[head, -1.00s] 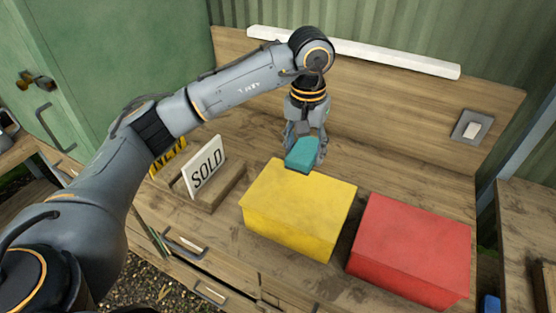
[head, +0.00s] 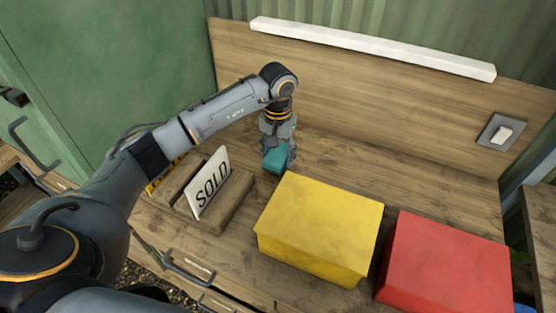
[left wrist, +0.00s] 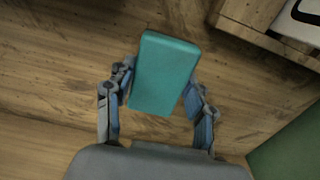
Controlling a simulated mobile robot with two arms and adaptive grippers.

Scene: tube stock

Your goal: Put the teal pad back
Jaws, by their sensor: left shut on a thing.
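The teal pad (head: 276,158) is held in my left gripper (head: 277,150), over the wooden bench top behind the yellow box and to the right of the SOLD sign. In the left wrist view the teal pad (left wrist: 165,72) is a flat block between the two fingers of my left gripper (left wrist: 160,95). The fingers are shut on its sides. I cannot tell whether the pad touches the bench top. My right gripper is not in view.
A yellow box (head: 320,225) and a red box (head: 445,265) stand on the bench (head: 400,178). A SOLD sign (head: 211,183) stands in a wooden holder (head: 232,205) at the left. A wooden back panel (head: 390,110) with a switch (head: 502,132) rises behind. Bench room behind the boxes is clear.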

